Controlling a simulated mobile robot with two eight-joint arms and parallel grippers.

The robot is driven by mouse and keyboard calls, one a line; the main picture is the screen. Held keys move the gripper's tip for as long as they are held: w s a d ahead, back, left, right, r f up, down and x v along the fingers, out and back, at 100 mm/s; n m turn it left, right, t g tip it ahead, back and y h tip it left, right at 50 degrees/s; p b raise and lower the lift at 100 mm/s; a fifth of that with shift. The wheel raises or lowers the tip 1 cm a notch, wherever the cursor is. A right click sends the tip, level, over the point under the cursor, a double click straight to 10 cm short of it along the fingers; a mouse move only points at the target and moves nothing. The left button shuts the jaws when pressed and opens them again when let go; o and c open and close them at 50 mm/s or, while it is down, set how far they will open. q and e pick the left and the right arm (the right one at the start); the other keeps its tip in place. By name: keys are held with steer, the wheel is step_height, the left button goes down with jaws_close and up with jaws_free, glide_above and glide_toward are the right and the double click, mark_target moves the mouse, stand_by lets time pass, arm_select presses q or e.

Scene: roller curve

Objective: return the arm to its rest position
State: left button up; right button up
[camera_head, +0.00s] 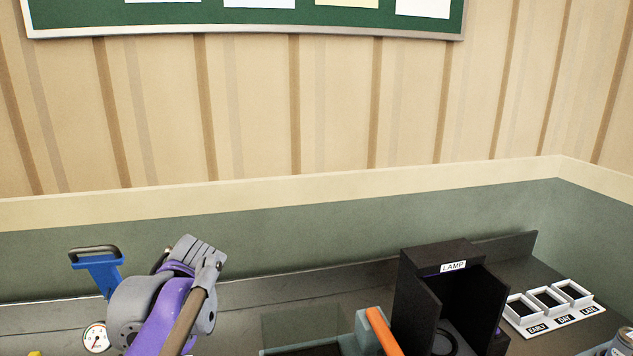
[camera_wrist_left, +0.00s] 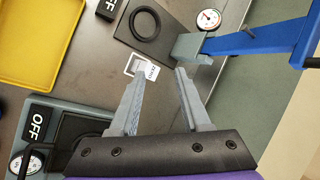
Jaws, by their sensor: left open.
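My left arm (camera_head: 165,312), purple and grey, rises from the bottom edge at left of centre in the head view. Its end is raised in front of the back wall, and the fingertips cannot be made out there. In the left wrist view my left gripper (camera_wrist_left: 161,72) shows two grey fingers spread apart with nothing between them. Beyond the fingertips lie a small white-framed label (camera_wrist_left: 142,66) and the dark bench top (camera_wrist_left: 85,75). My right arm and right gripper are in neither view.
A blue-handled device (camera_head: 103,270) with a dial gauge (camera_head: 96,338) stands left of my arm. A black LAMP box (camera_head: 440,256), an orange bar (camera_head: 382,332) and a white tray marked EARLY, DAY, LATE (camera_head: 553,308) are to the right. A yellow tray (camera_wrist_left: 68,45) shows in the wrist view.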

arm_select(q)
steer(key=s+d+f+n+t+h, duration=0.2)
steer(key=s+d+f+n+h, duration=0.1)
steer(key=s+f, duration=0.4)
steer(key=s+d+f+n+t+h, duration=0.1)
steer(key=s+d+f+n+h, duration=0.2)
steer(key=f, duration=0.9)
steer(key=s+d+n, duration=0.2)
steer(key=s+d, duration=0.2)
steer(key=s, duration=0.1)
steer(key=shift+s+d+t, duration=0.2)
steer(key=shift+d+t, duration=0.1)
steer(key=shift+t, duration=0.1)
